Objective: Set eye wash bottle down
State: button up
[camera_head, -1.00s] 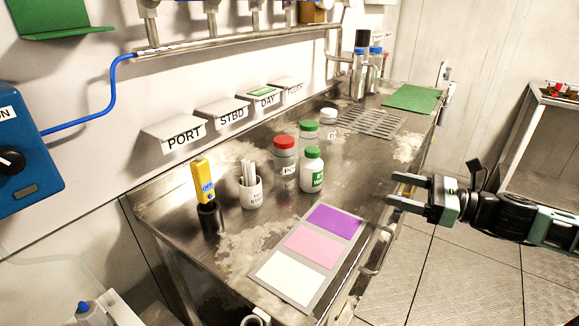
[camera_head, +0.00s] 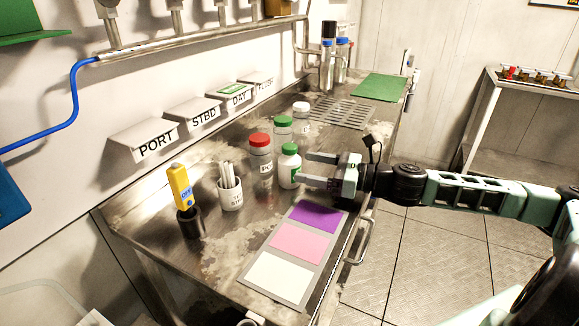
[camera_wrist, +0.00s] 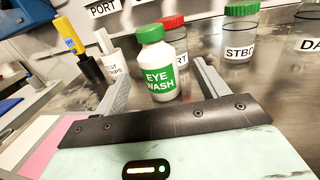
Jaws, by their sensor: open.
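The eye wash bottle is a white bottle with a green cap and green label (camera_head: 289,167), standing upright on the metal bench (camera_head: 222,258). It also shows in the wrist view (camera_wrist: 160,68), with its label reading EYE WASH. My gripper (camera_head: 305,168) is open and comes in from the right, its fingers level with the bottle. In the wrist view the bottle stands between and just beyond the two spread finger tips (camera_wrist: 158,85). I cannot tell whether a finger touches it.
A red-capped jar (camera_head: 260,155) and a green-capped jar (camera_head: 282,130) stand close behind the bottle. A cup of test strips (camera_head: 230,192) and a yellow meter (camera_head: 181,187) are to the left. A purple, pink and white card (camera_head: 297,243) lies in front.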

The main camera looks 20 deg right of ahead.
aim_at(290, 164)
jog(key=shift+p+x, duration=0.5)
jog(key=shift+x, duration=2.2)
jog(key=shift+s+a, duration=0.1)
jog(key=shift+s, duration=0.05)
jog(key=c, duration=1.2)
jog(key=shift+c, duration=0.2)
